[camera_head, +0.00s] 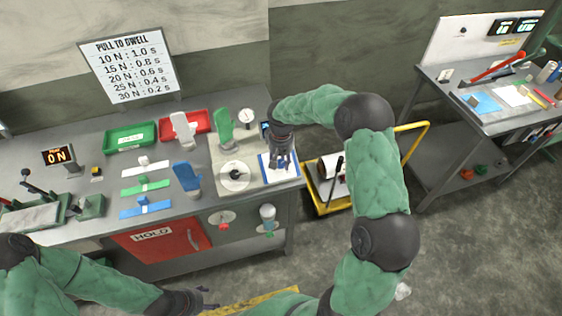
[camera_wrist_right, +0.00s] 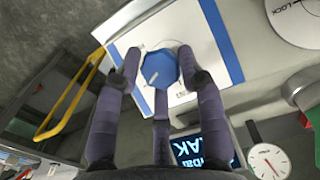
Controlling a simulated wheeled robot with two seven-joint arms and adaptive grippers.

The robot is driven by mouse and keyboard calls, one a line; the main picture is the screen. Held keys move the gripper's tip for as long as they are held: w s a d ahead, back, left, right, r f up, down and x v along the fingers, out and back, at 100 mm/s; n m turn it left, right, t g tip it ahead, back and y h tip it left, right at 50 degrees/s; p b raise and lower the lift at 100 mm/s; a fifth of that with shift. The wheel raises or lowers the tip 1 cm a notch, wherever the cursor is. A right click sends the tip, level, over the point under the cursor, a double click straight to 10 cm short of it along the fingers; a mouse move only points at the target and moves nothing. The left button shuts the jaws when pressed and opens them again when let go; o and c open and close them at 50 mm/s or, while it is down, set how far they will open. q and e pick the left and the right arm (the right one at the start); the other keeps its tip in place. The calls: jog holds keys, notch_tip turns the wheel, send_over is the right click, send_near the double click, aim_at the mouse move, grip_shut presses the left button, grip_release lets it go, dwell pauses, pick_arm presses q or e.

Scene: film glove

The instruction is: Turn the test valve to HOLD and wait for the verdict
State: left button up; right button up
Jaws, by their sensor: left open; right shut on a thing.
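The test valve is a blue knob (camera_wrist_right: 158,66) with a white pointer mark, on a white plate with blue stripes (camera_wrist_right: 218,40). My right gripper (camera_wrist_right: 158,76) is shut on the blue knob, its fingers around it in the right wrist view. In the head view my right gripper (camera_head: 282,160) reaches down over the plate (camera_head: 266,170) and hides most of the knob. A small dark display (camera_wrist_right: 204,150) beside it carries cut-off text, with "AK" legible. My left gripper (camera_head: 200,302) is open and empty, low in front of the bench.
A round dial (camera_head: 235,175) marked LOCK and a white gauge (camera_head: 247,116) stand near the plate. Green, white and blue glove shapes (camera_head: 187,178) stand on the bench. A yellow-framed cart (camera_head: 334,205) is right of the bench; a second bench (camera_head: 500,119) is farther right.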

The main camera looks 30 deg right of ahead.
aim_at(282, 163)
jog(key=shift+s+a+f+m+y, duration=0.2)
jog(key=shift+s+f+m+y, duration=0.1)
jog(key=shift+m, duration=0.2)
jog(key=o, duration=1.1)
jog(key=shift+r, duration=0.2)
jog(key=shift+w, duration=0.1)
jog(key=shift+d+r, duration=0.1)
jog(key=shift+r, duration=0.05)
notch_tip(282, 163, up, 12)
jog(key=shift+d+f, duration=0.15)
jog(key=shift+f, duration=0.05)
